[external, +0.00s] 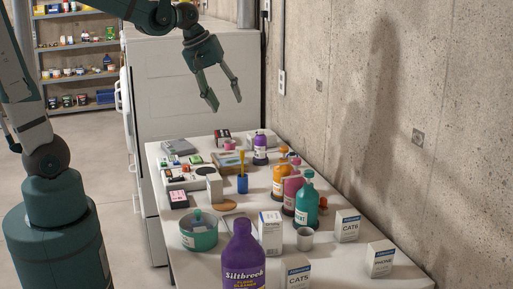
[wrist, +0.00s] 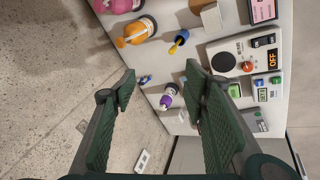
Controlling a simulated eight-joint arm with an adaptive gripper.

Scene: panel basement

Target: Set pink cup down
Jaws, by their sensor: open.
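My gripper (external: 224,98) hangs in the air above the far end of the white table, its fingers pointing down. It is open, with nothing between its fingers; the wrist view shows the wide gap (wrist: 160,80) too. A small round pink thing (external: 230,144) stands on the far part of the table, below my gripper. It may be the pink cup, but it is too small to tell. I cannot make it out in the wrist view, where my fingers cover part of the table.
A purple-capped bottle (external: 260,149) stands near the pink thing. A blue cup with a yellow brush (external: 242,178), orange, pink and teal bottles (external: 306,203), a green pot (external: 199,232) and several boxes crowd the table. A concrete wall (external: 400,120) borders its right side.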

